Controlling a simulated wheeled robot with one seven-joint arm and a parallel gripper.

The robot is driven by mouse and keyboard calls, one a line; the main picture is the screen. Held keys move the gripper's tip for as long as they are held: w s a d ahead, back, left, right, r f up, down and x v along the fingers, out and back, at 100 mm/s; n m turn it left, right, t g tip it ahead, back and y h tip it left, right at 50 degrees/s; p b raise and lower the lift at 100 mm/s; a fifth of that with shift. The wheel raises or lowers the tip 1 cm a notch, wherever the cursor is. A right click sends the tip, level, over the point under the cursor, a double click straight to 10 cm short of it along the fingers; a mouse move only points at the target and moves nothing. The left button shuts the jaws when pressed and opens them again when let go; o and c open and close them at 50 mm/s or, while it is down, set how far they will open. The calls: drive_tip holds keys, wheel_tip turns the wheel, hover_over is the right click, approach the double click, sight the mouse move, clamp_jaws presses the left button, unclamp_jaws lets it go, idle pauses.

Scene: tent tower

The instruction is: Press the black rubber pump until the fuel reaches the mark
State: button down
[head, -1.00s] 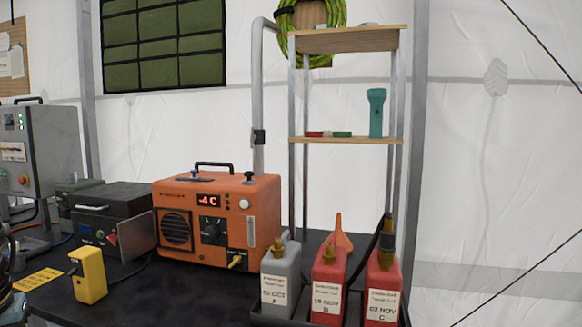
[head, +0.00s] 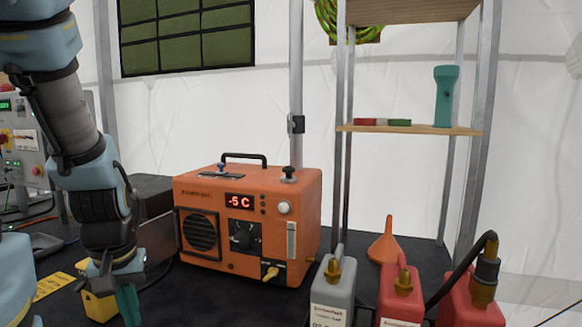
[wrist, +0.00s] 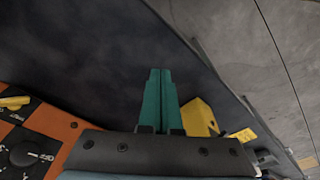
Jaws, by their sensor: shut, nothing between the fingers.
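The orange heater (head: 240,225) stands on the black table with a display reading -5 C. A small black knob, seemingly the rubber pump (head: 288,173), sits on its top near the right front corner. A narrow pale vertical strip, seemingly the fuel gauge (head: 291,241), is on the front at right; its level and mark are too small to read. My gripper (head: 128,304) is left of and lower than the heater's front, pointing down, its teal fingers shut and empty. In the wrist view the fingers (wrist: 159,88) are together, with the heater's corner (wrist: 55,122) at lower left.
A yellow box (head: 99,306) is beside and partly behind my gripper. A grey can (head: 333,292), red cans (head: 398,290) and an orange funnel (head: 390,243) stand at right. A shelf (head: 408,129) with a teal flashlight (head: 443,97) rises behind. The heater has a top handle.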

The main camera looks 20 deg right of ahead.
drive_tip(key=w+d+r+n+p, duration=0.4)
drive_tip(key=w+d+r+p, duration=0.25)
drive_tip(key=d+r, duration=0.2)
drive_tip(key=n+g+y+p, duration=0.1)
drive_tip(key=n+p, duration=0.7)
approach(289, 172)
drive_tip(key=w+a+f, duration=0.1)
drive_tip(key=a+f, duration=0.1)
drive_tip(key=w+a+f, duration=0.1)
drive_tip(key=a, duration=0.2)
drive_tip(key=w+a+f, duration=0.1)
drive_tip(key=a+f, duration=0.1)
drive_tip(key=shift+a+f, duration=0.35)
drive_tip(key=shift+f, duration=0.05)
drive_tip(key=s+d+r+n+p, duration=0.1)
drive_tip(key=d+r+n+p, duration=0.1)
drive_tip(key=d+r+n, duration=0.2)
drive_tip(key=d+r, duration=0.3)
drive_tip(key=d, duration=0.2)
drive_tip(key=shift+r+n+p, duration=0.15)
drive_tip(key=shift+n+p, duration=0.25)
drive_tip(key=shift+s, duration=0.15)
drive_tip(key=f+b, duration=0.1)
drive_tip(key=f, duration=0.1)
drive_tip(key=f+b, duration=0.3)
drive_tip(key=f, duration=0.2)
drive_tip(key=shift+a, duration=0.3)
